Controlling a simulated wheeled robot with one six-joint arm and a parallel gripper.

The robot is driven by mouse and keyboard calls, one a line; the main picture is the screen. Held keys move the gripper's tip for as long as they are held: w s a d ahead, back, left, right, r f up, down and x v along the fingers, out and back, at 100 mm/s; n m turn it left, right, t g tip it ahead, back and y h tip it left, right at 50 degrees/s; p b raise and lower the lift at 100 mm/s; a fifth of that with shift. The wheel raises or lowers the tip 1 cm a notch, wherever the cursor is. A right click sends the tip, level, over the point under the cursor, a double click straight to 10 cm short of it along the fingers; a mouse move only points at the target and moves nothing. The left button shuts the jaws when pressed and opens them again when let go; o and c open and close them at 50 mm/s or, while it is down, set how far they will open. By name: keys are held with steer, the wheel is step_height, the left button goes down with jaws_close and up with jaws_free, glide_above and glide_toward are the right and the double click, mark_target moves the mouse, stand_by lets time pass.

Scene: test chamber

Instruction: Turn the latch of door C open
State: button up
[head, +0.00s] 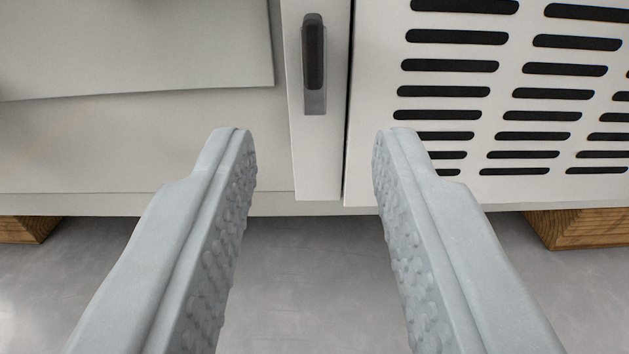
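My gripper (314,140) is open and empty, its two grey textured fingers spread wide on either side of the view's middle. Beyond and above the fingertips, a dark upright latch or handle (314,62) in a grey surround sits on a narrow white strip of the cabinet front. It stands vertical and lies between the lines of the two fingers, apart from both. No letter shows, so I cannot tell whether this is door C.
A white panel with several dark slots (455,91) is on the right. A plain pale panel (140,50) is on the left. Wooden blocks (585,228) (28,229) show under the cabinet's lower edge. The grey floor (310,280) between them is clear.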

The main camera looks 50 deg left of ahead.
steer(key=shift+v, duration=2.1)
